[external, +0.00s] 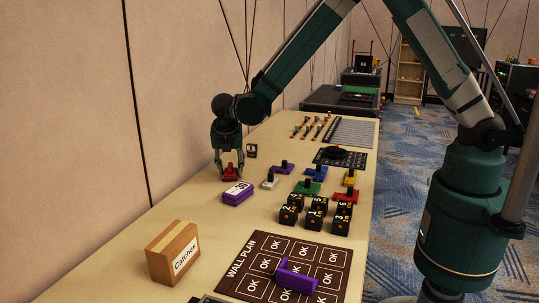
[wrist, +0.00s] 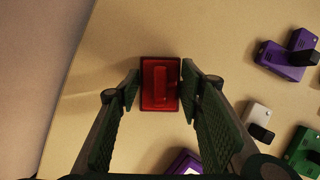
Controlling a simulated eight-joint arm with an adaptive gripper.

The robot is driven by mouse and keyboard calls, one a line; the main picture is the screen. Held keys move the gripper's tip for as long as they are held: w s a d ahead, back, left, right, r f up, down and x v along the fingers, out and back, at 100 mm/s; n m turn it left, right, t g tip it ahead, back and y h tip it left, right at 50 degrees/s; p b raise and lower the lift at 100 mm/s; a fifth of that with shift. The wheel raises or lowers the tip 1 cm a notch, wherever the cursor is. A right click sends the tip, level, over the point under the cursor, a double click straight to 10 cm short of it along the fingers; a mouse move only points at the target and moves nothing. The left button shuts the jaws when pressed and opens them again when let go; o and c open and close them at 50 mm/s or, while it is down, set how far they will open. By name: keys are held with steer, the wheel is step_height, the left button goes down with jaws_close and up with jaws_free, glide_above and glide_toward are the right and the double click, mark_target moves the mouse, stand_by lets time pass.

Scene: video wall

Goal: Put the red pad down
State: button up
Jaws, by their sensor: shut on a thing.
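The red pad (external: 230,174) is between the fingertips of my gripper (external: 230,168), near the wall-side edge of the table (external: 205,205). In the wrist view the red pad (wrist: 160,84) is a dark red rectangle with a raised bar along its middle. The fingers of my gripper (wrist: 160,80) are on its left and right sides, shut on it. The pad is at or just above the tabletop; I cannot tell if its underside touches.
A purple box with a white label (external: 238,194) stands close in front. White (external: 269,181), purple (external: 283,168), green (external: 306,188), yellow (external: 350,177) and red (external: 345,196) pieces lie right, with several numbered black cubes (external: 318,212). A "WALL PLAN" board (external: 325,245) and "Catches" box (external: 172,253) are nearer.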

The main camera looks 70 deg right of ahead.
steer(key=shift+f, duration=0.15)
steer(key=o, duration=0.9)
steer(key=p+v, duration=0.2)
steer(key=v, duration=1)
steer(key=shift+r, duration=0.2)
steer(key=shift+r, duration=0.1)
